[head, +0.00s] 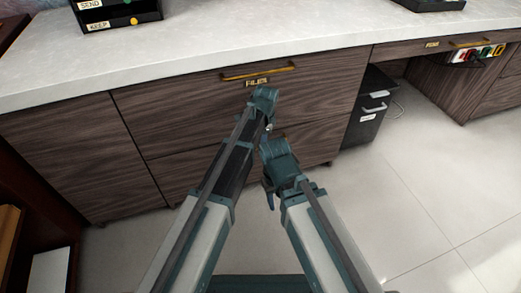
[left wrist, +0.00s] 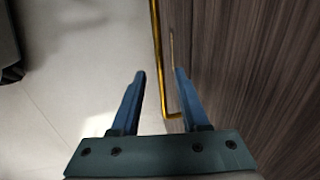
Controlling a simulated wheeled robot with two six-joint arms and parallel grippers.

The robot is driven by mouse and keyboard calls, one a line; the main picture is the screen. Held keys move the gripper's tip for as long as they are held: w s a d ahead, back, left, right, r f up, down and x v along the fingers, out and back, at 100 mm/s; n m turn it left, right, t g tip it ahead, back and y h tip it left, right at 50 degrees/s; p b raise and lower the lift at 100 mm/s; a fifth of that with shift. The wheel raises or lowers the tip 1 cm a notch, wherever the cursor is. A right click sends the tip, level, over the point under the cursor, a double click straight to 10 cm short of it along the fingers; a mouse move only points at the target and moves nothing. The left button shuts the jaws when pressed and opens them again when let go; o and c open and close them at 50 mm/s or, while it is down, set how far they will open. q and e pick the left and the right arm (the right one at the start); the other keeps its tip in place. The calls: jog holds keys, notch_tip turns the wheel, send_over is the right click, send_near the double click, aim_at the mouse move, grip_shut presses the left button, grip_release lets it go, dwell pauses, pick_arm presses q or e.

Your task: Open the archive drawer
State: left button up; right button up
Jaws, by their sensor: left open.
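The drawer (head: 190,95) with a small label reading FILES (head: 257,83) is in the dark wood desk front and looks shut. Its brass handle (head: 258,71) runs along the upper part of its front. My left gripper (head: 265,95) is just below the handle in the head view; its fingers are hard to make out there. In the left wrist view, my left gripper (left wrist: 160,75) is open, and the end of the brass handle (left wrist: 158,60) shows between its fingers. I cannot tell whether they touch it. My right arm ends near the left one; its jaws are unclear.
A pale desktop (head: 190,50) lies above the drawers, with a black tray unit (head: 110,25) at its left. A small black cabinet (head: 370,105) stands right of the drawer. Another brass-handled drawer (head: 400,50) is farther right. Tiled floor (head: 440,190) is clear at the right.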

pick_arm(q)
jog(key=shift+w+a+f+b, duration=0.15)
jog(key=shift+f+b, duration=0.35)
jog(key=shift+f, duration=0.25)
jog(key=shift+w+d+f+b, duration=0.1)
jog(key=shift+f+b, duration=0.35)
jog(key=shift+f, duration=0.3)
pick_arm(e)
notch_tip(320, 180, down, 3)
jog(key=shift+r, duration=0.1)
pick_arm(q)
grip_shut()
